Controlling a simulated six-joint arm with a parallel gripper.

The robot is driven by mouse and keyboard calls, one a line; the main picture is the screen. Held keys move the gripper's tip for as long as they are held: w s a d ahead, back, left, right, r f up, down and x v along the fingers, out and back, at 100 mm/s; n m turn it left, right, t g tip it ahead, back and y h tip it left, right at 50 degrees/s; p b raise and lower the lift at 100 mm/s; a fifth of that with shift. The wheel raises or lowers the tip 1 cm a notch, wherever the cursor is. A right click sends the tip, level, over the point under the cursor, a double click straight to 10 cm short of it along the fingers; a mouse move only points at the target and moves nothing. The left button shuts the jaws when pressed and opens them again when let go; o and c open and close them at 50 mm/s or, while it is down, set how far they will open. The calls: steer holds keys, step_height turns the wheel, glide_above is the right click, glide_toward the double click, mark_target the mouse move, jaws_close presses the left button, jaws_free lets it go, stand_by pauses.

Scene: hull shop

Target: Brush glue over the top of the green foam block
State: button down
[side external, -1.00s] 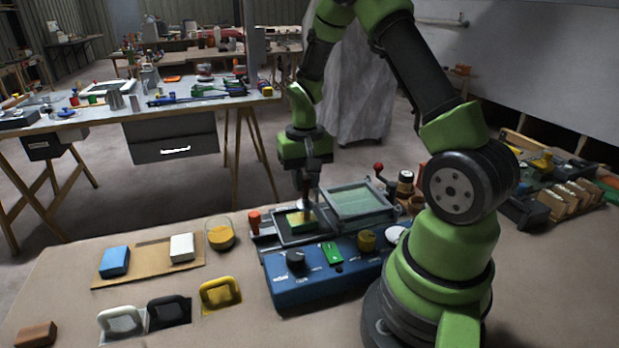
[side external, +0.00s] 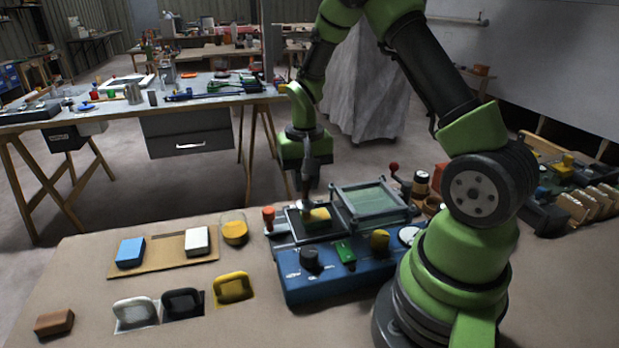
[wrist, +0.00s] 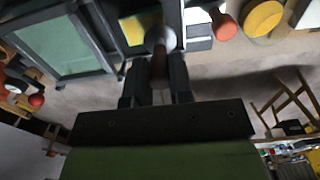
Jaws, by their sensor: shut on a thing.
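The foam block (side external: 317,216) sits in the dark tray on top of the blue machine. Its top looks yellow in the side view; the wrist view shows the block (wrist: 134,29) partly yellow and partly green. My gripper (side external: 308,192) points down at the block's left end. It is shut on a brush, whose brown handle and pale round head (wrist: 162,40) show in the wrist view. The head overlaps the block's edge there; I cannot tell if it touches. A glass dish of yellow glue (side external: 234,230) stands left of the machine, and also shows in the wrist view (wrist: 262,20).
The blue machine (side external: 330,281) carries knobs and a hinged mesh frame (side external: 369,200) right of the block. A red-topped post (side external: 268,217) stands at its left. Blue (side external: 130,252) and white (side external: 197,241) blocks lie on a board, with several handled pieces in front.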

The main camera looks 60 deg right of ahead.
steer(key=shift+r, duration=0.1)
steer(key=shift+r, duration=2.95)
steer(key=shift+f, duration=0.1)
steer(key=shift+f, duration=2.65)
steer(key=shift+f, duration=0.3)
steer(key=shift+s, duration=0.1)
steer(key=shift+s+d, duration=0.5)
steer(key=shift+d, duration=0.05)
steer(key=shift+s+d, duration=0.1)
steer(key=shift+a, duration=0.2)
